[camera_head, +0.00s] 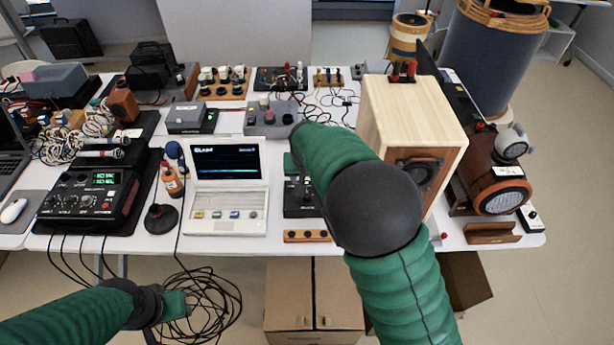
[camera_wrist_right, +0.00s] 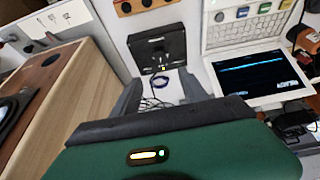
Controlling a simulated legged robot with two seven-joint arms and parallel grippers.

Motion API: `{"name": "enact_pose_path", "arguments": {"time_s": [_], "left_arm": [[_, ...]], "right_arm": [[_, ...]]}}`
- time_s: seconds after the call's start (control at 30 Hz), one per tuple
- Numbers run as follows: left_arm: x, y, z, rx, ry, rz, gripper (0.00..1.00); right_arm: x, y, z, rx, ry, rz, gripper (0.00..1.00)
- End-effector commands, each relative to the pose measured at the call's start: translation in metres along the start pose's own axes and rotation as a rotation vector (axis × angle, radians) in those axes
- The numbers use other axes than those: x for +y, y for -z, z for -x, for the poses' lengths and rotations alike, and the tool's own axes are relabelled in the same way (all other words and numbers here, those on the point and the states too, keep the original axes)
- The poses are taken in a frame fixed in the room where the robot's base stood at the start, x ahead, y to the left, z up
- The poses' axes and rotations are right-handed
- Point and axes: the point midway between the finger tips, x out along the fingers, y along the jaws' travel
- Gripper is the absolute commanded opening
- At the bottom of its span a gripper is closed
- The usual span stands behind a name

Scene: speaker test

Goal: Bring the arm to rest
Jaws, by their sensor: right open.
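My right arm reaches over the table from the lower right of the head view, its black elbow in front of the wooden speaker (camera_head: 415,125). Its green wrist end (camera_head: 291,163) is above the small black switch box (camera_head: 300,198); the fingers cannot be made out there. In the right wrist view my right gripper (camera_wrist_right: 160,92) is open and empty, its grey fingers apart. The black box (camera_wrist_right: 157,47) lies beyond them, with cables between. My left gripper (camera_head: 176,305) is low at the left, in front of the table; its finger state is unclear.
The white laptop-like device (camera_head: 225,200) stands left of the right wrist. A black mixer (camera_head: 87,200), microphones (camera_head: 100,153) and cables crowd the left. A wooden cylinder speaker (camera_head: 490,175) stands right. Black cables hang to the floor near my left gripper. A cardboard box (camera_head: 313,300) is below.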

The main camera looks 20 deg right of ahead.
Motion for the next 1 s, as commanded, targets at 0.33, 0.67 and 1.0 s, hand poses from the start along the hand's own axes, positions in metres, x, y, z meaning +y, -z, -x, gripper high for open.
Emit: {"name": "enact_pose_path", "arguments": {"time_s": [0.33, 0.67, 1.0], "left_arm": [[0.000, 0.000, 0.000, 0.000, 0.000, 0.000, 0.36], [0.000, 0.000, 0.000, 0.000, 0.000, 0.000, 0.36], [0.000, 0.000, 0.000, 0.000, 0.000, 0.000, 0.36]], "right_arm": [[0.023, -0.033, 0.008, -0.044, 0.022, 0.006, 0.52], [0.086, -0.210, 0.058, -0.150, 0.088, 0.229, 0.52], [0.092, -0.230, 0.061, -0.160, 0.087, 0.269, 0.52]]}}
